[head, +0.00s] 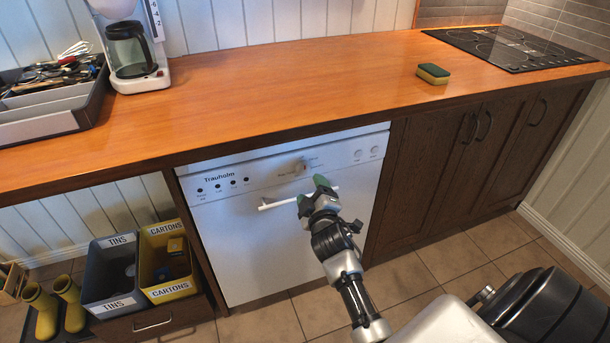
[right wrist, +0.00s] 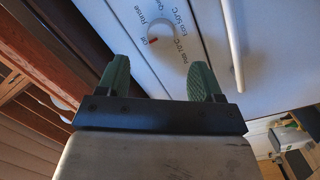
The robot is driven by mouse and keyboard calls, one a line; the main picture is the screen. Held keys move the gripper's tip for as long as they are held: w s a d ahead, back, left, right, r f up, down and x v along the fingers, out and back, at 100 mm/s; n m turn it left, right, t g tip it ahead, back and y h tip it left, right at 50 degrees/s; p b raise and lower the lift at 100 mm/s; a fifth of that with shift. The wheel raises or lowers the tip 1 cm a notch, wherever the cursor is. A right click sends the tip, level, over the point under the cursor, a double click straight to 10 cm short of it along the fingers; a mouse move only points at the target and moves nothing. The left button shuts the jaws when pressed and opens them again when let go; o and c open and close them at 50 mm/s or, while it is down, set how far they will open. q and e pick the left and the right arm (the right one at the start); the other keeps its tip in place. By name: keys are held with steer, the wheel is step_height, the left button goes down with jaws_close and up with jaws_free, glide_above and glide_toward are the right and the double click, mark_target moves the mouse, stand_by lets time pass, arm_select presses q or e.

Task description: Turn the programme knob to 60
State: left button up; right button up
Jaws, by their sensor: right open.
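The programme knob (right wrist: 161,42) is a round white dial on the white dishwasher's (head: 260,250) front panel. In the right wrist view its red mark is on its left side, by the "Off" label. Other labels around it read Rinse, Eco 50°C and what looks like 70°C; some are cut off or unclear. In the head view the knob (head: 299,166) is small and blurred. My right gripper (head: 312,194) has green fingers, open and empty, in front of the panel just below the knob. In the right wrist view the knob lies beyond the gap between the fingertips (right wrist: 160,75), apart from them. My left gripper is not in view.
The white door handle (head: 290,201) runs close to my right gripper, below the knob. The wooden worktop (head: 270,90) overhangs above, with a sponge (head: 433,73), a coffee maker (head: 132,55) and a utensil tray (head: 50,120). Labelled bins (head: 112,270) stand left of the dishwasher.

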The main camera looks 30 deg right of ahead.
mark_target(304, 171)
steer(key=x, duration=0.6)
steer(key=shift+w+b, duration=0.1)
steer(key=shift+b, duration=0.2)
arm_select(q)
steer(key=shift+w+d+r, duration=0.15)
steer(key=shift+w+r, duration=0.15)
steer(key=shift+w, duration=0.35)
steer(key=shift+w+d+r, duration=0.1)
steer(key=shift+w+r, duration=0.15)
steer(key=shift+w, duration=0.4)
arm_select(e)
steer(key=shift+w+d, duration=0.2)
steer(key=shift+w, duration=0.4)
steer(key=c, duration=0.9)
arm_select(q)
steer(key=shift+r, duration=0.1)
